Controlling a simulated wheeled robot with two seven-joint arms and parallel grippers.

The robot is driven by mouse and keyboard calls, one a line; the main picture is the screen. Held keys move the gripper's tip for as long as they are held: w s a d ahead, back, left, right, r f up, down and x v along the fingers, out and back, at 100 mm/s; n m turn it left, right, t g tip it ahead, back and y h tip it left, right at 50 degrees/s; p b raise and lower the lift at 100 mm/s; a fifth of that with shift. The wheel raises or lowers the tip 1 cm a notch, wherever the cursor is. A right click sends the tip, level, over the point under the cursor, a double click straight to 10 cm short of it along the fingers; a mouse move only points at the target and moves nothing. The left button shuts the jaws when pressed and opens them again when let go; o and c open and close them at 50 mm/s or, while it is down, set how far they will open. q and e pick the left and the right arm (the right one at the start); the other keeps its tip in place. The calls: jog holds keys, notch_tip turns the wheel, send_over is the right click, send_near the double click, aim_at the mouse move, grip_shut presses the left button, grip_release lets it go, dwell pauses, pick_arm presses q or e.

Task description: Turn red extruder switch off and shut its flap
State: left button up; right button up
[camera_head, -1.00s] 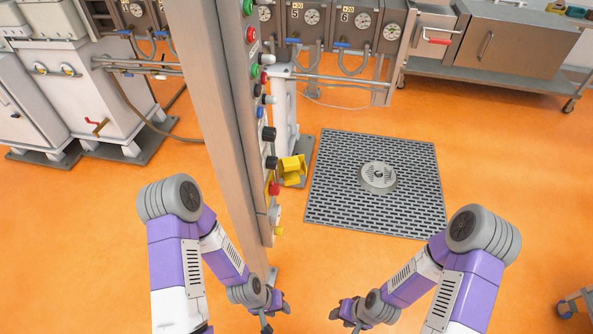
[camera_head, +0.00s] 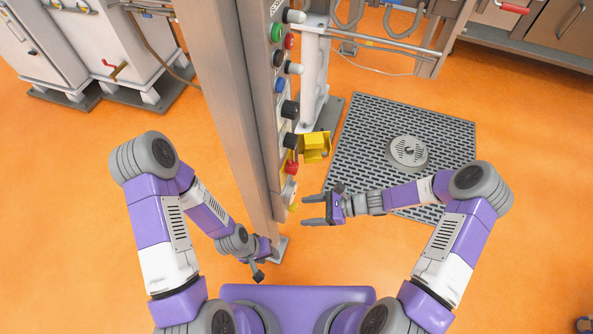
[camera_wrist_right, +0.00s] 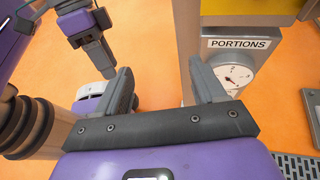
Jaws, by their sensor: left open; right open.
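A tall control column (camera_head: 222,100) carries a strip of knobs and buttons on its right side. Low on it is a red switch (camera_head: 291,168). A yellow flap (camera_head: 315,146) sticks out to the right just above the red switch, apparently open. Below the switch is a round dial (camera_head: 290,188); in the right wrist view the dial (camera_wrist_right: 235,75) sits under a PORTIONS label. My right gripper (camera_head: 306,209) is open and empty, right of the column's lower end, below the switch; its fingers show in the right wrist view (camera_wrist_right: 158,88). My left gripper (camera_head: 258,274) is open and empty near the column's foot.
A green button (camera_head: 277,32), another red button (camera_head: 289,41) and black knobs are higher on the column. A dark floor grate (camera_head: 375,130) lies to the right. White machines (camera_head: 125,45) stand at the back left.

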aim_at(297, 168)
jog(key=w+d+r+m+t+y, duration=0.35)
jog(key=w+r+m+t, duration=0.2)
jog(key=w, duration=0.35)
jog(key=x, duration=0.2)
jog(key=b+x, duration=0.1)
jog(key=x, duration=0.2)
jog(key=b+x, duration=0.1)
jog(key=x, duration=0.2)
jog(key=shift+s+a+r, duration=0.1)
jog(key=shift+s+r, duration=0.1)
jog(key=shift+r, duration=0.15)
jog(key=c, duration=1)
